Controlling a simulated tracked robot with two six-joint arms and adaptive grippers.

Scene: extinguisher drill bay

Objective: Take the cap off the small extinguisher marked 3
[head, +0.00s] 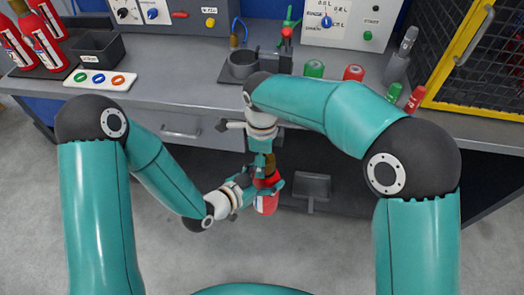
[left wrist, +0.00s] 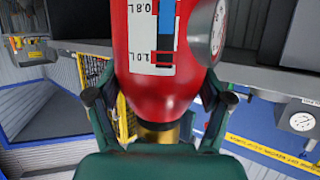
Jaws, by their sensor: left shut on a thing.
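A small red extinguisher (head: 266,204) hangs in front of the bench, below its top edge. My left gripper (head: 265,184) is shut around its body. In the left wrist view the red body (left wrist: 160,85) sits between both fingers (left wrist: 158,103), with a white litre scale and a round gauge (left wrist: 205,30) showing. A brass-coloured part (head: 270,161) shows at its top end, and also in the left wrist view (left wrist: 158,134). My right gripper (head: 262,165) points down at this end; its fingers are partly hidden, and I cannot tell whether they grip. No number 3 is readable.
The grey bench carries red extinguishers (head: 45,45) at the left, a dark tray (head: 97,49), a white plate with coloured rings (head: 98,80) and a grey round holder (head: 240,66). Green (head: 314,68) and red (head: 353,73) cylinders stand right. A yellow-framed cage (head: 462,45) closes the right side.

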